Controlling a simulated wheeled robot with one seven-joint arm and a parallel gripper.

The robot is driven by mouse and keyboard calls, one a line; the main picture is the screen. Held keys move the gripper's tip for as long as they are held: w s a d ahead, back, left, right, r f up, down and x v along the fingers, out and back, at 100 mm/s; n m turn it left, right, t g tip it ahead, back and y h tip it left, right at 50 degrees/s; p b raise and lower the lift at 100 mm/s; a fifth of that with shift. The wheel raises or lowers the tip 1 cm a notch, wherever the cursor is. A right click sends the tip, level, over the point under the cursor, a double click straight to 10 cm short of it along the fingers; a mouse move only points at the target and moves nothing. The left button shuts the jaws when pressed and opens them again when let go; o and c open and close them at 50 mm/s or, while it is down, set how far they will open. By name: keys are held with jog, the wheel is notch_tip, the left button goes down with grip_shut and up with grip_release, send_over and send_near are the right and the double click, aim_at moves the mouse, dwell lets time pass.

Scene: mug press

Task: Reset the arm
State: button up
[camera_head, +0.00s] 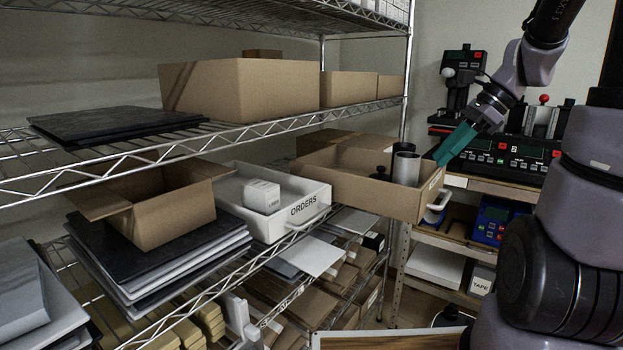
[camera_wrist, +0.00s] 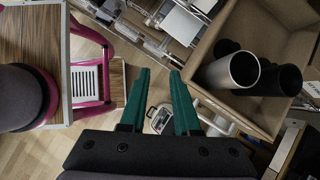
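My gripper (camera_head: 455,143) is at the upper right in the head view, beside the right end of a cardboard box. In the wrist view my gripper (camera_wrist: 160,90) shows two green fingers spread apart with nothing between them. The cardboard box (camera_head: 408,204) sits pulled out on the shelf and holds a silver cylinder (camera_head: 406,168) and dark cylinders. In the wrist view the silver cylinder (camera_wrist: 232,71) lies to the right of the fingers, next to black ones. My arm reaches in from the upper right.
A wire shelf rack (camera_head: 270,128) fills the left, with boxes, dark panels and a white ORDERS bin (camera_head: 308,203). Mug press machines (camera_head: 510,155) stand on a bench behind the gripper.

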jog(key=s+a+r+n+t+h, duration=0.3)
jog(key=s+r+n, duration=0.6)
jog(key=n, duration=0.6)
jog(key=shift+s+a+t+h, duration=0.15)
jog(key=shift+a+t+h, duration=0.2)
jog(key=shift+t+h, duration=0.7)
